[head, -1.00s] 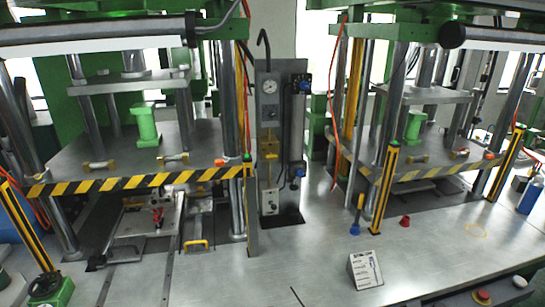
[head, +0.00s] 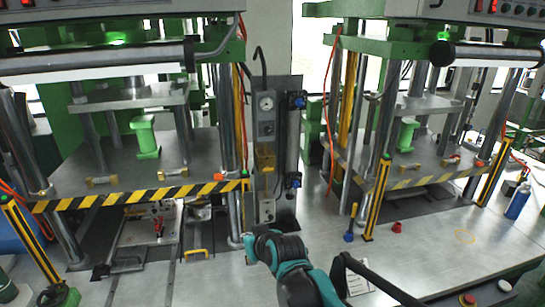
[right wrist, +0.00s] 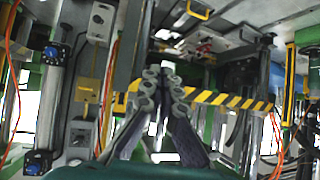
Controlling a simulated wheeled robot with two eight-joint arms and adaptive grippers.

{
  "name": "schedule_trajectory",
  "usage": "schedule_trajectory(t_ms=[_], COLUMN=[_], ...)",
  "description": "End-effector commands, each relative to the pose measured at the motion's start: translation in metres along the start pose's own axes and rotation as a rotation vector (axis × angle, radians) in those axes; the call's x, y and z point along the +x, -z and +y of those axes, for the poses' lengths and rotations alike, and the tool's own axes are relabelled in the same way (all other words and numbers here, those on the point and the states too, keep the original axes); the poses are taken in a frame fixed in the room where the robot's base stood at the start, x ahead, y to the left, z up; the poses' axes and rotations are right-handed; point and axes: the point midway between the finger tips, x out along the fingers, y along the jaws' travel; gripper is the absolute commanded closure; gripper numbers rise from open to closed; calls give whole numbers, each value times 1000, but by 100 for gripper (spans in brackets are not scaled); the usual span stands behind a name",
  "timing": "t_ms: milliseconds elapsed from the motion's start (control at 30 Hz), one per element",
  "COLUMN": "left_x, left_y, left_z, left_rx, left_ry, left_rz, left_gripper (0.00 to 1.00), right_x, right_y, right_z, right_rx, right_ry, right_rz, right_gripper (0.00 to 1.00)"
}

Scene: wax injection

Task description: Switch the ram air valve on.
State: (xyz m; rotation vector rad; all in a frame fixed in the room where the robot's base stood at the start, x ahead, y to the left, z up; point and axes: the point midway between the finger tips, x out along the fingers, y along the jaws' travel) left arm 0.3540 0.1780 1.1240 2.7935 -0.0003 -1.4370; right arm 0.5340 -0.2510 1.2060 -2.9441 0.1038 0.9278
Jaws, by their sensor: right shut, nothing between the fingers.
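A grey control panel (head: 285,140) stands between the two presses. In the right wrist view the yellow box (right wrist: 88,91), grey box (right wrist: 101,22) and cylinder (right wrist: 50,92) appear at the left. My right gripper (right wrist: 159,75) is shut and empty, apart from the panel. My left gripper is out of view.
The left press has a yellow-black striped bar (head: 140,194) across its front, close to the panel. The right press table (head: 405,170) stands on the other side. A blue-handled tool (head: 349,237) and red cap (head: 397,227) are on the metal bench (head: 420,255).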

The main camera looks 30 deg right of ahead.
Motion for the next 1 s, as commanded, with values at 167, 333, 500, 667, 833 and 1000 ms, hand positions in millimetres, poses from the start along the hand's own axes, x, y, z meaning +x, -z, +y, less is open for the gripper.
schedule_trajectory(t_ms=[167,333,500,667,833,1000], left_x=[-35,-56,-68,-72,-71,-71], left_y=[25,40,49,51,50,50], left_z=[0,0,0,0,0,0], left_rx=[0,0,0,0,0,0], left_ry=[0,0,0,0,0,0], left_rz=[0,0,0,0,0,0], left_gripper=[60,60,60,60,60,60], right_x=[25,46,58,63,64,64], right_y=[94,149,177,184,184,184], right_z=[56,113,153,169,171,170], right_rx=[32,51,64,67,67,67], right_ry=[-67,-140,-196,-220,-222,-221], right_rz=[146,264,339,367,370,369], right_gripper=[100,100,100,100,100,100])
